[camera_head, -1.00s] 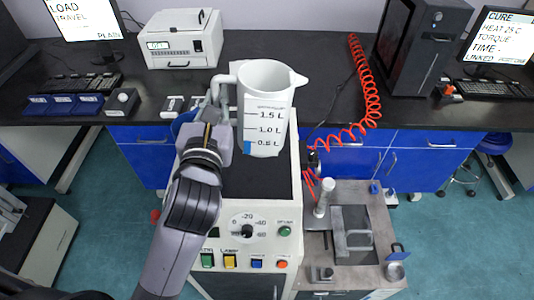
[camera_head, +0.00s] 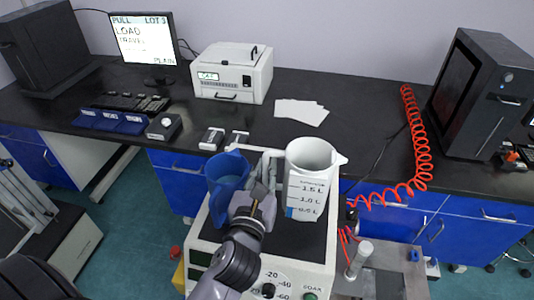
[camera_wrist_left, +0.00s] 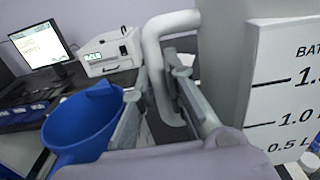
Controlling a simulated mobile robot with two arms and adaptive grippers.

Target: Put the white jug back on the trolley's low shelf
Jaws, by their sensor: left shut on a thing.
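The white jug (camera_head: 308,187), with a litre scale on its side, is upright over the black top of the cream machine (camera_head: 330,245). I cannot tell whether its base touches that top. My left gripper (camera_head: 264,178) is shut on the jug's handle, on the jug's left side. The wrist view shows the fingers (camera_wrist_left: 158,80) around the white handle (camera_wrist_left: 153,42), with the jug body (camera_wrist_left: 225,55) to the right. My right gripper is not in view. No low trolley shelf can be made out clearly.
A blue jug (camera_head: 225,185) stands close left of my gripper. Behind are the black bench (camera_head: 365,125), a white instrument (camera_head: 232,75) and a coiled red hose (camera_head: 420,140) to the right. A metal frame (camera_head: 25,195) and pale cabinet (camera_head: 75,245) are at left.

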